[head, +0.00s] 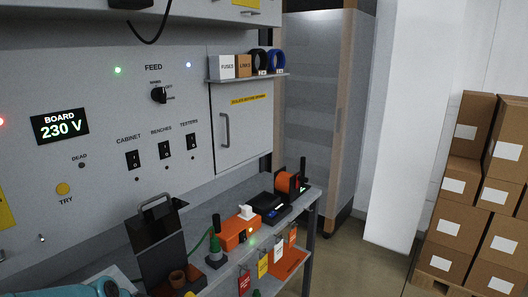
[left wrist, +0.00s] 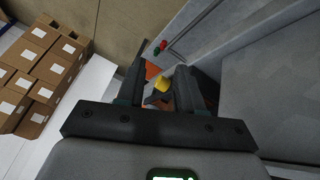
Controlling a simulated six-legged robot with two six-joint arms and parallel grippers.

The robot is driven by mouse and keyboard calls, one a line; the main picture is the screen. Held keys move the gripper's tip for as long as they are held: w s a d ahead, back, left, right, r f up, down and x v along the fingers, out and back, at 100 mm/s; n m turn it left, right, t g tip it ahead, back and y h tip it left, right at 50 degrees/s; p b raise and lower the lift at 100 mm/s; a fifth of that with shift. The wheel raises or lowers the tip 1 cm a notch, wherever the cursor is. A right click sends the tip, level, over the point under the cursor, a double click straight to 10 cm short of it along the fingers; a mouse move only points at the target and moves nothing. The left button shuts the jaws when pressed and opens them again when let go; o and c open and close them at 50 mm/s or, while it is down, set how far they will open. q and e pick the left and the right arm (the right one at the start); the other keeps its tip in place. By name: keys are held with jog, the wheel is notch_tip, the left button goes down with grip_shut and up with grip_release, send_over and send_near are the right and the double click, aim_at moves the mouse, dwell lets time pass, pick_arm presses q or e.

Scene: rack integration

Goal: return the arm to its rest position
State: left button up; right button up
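My left gripper (left wrist: 158,92) shows in the left wrist view, its two dark fingers standing apart with a gap between them. A small yellow object (left wrist: 162,83) and an orange patch (left wrist: 152,70) show in the gap, seemingly beyond the fingers; I see no clear grip on them. In the head view only a teal piece of my own arm shows at the bottom left edge; the left gripper itself is out of that frame. My right gripper is in neither view.
A grey wall panel (head: 95,100) with switches rises over the bench (head: 205,195). Cardboard boxes (head: 460,225) are stacked at right. Open floor lies between.

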pick_arm(q)
jog(key=s+d+f+n+g, duration=0.1)
jog(key=s+d+f, duration=0.3)
jog(key=s+f, duration=0.35)
jog(key=s+d+f+n+g, duration=0.2)
jog(key=s+d+f, duration=0.35)
jog(key=f, duration=0.35)
jog(key=s+d+f, duration=0.2)
jog(key=s, duration=0.5)
jog(key=s+d+f+n+g, duration=0.1)
jog(key=s+d+f, duration=0.1)
jog(key=s, duration=0.4)
jog(key=shift+s+d+f+n, duration=0.15)
jog(key=shift+s+f+n, duration=0.15)
jog(key=shift+s+f, duration=0.1)
